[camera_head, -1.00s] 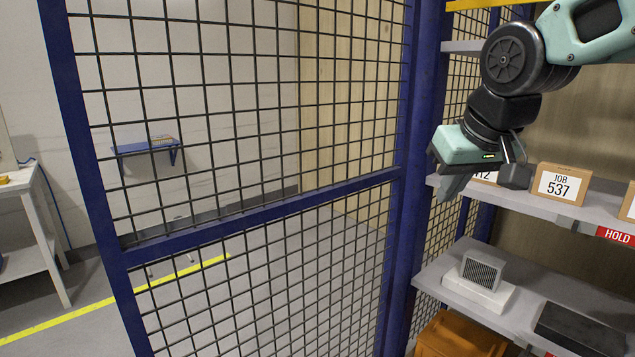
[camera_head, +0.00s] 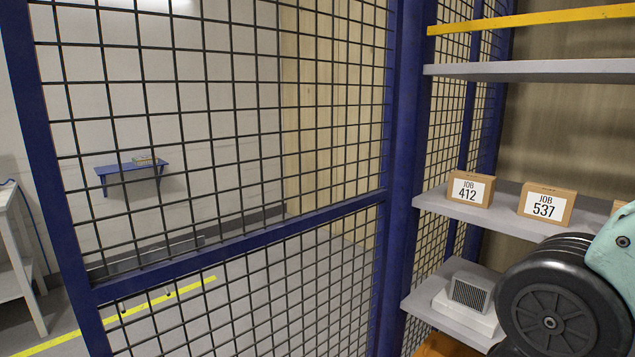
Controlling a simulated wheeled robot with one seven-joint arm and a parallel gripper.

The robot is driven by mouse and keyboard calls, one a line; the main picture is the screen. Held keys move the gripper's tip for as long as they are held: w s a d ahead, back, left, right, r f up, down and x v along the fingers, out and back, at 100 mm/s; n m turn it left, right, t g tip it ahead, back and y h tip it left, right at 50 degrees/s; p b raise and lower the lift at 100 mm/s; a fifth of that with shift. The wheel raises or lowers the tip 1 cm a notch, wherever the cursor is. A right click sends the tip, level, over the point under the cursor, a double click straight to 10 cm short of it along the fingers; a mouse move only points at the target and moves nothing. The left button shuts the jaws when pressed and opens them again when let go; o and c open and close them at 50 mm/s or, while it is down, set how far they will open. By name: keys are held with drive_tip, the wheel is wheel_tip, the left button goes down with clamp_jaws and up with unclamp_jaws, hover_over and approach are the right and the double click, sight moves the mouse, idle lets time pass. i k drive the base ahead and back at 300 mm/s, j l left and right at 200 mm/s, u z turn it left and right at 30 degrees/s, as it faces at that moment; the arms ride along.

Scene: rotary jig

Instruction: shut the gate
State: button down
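The gate (camera_head: 240,240) is a blue-framed panel of black wire mesh that fills the left and middle of the head view. Its right side meets a blue post (camera_head: 405,150) beside the shelves. Its left upright stands free, with the room showing past it, so it looks swung open. My arm shows at the lower right, in front of the shelves and right of the gate. My gripper is out of the picture, so its state is hidden.
Shelves (camera_head: 540,71) stand at the right, bearing a JOB 412 box (camera_head: 470,189), a JOB 537 box (camera_head: 547,205) and a grey vented unit (camera_head: 469,291). A blue wall shelf (camera_head: 132,167) and a yellow floor line (camera_head: 140,312) show through the mesh. A bench (camera_head: 20,260) stands far left.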

sight(124, 280)
drive_tip(key=j+z, duration=0.9)
drive_tip(key=k+j+z, duration=0.1)
drive_tip(key=j, duration=0.35)
drive_tip(key=k+j+z, duration=0.1)
drive_tip(key=j, duration=0.3)
drive_tip(key=k+j, duration=0.2)
drive_tip(key=j, duration=0.2)
drive_tip(key=k+j+z, duration=0.15)
drive_tip(key=j, duration=0.25)
drive_tip(key=k+j+z, duration=0.1)
drive_tip(key=j, duration=0.3)
drive_tip(key=k+j+z, duration=0.1)
drive_tip(key=k+j, duration=0.15)
drive_tip(key=j, duration=0.15)
drive_tip(key=k+j, duration=0.2)
drive_tip(key=j, duration=0.2)
drive_tip(key=k+j, duration=0.15)
drive_tip(key=j, duration=0.2)
drive_tip(key=k+j, duration=0.2)
drive_tip(key=j, duration=0.2)
drive_tip(key=j+u, duration=0.2)
drive_tip(key=u, duration=0.85)
